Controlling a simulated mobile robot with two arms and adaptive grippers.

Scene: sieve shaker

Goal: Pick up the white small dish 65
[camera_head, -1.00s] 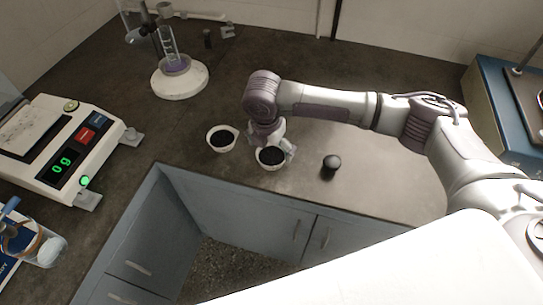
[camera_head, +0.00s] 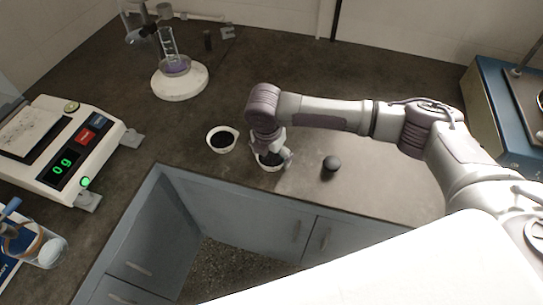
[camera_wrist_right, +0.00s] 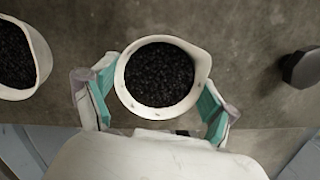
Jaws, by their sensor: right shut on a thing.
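A white small dish (camera_head: 265,165) of dark granules is at the counter's front edge, partly covered by my right gripper (camera_head: 274,153). In the right wrist view this dish (camera_wrist_right: 202,62) sits between the two teal-padded fingers of the right gripper (camera_wrist_right: 154,95), which is shut on its sides. The dish looks upright, and I cannot tell whether it is clear of the counter. A second white dish (camera_head: 234,133) of dark granules stands just left, and shows at the left of the wrist view (camera_wrist_right: 39,55). I cannot read a number on either dish. My left gripper is not in view.
A black knob-like object (camera_head: 331,163) stands right of the held dish. A balance (camera_head: 100,150) reading 0 g is at the left. A stand with a white round base (camera_head: 180,85) is behind. A blue apparatus (camera_head: 490,95) is at the right.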

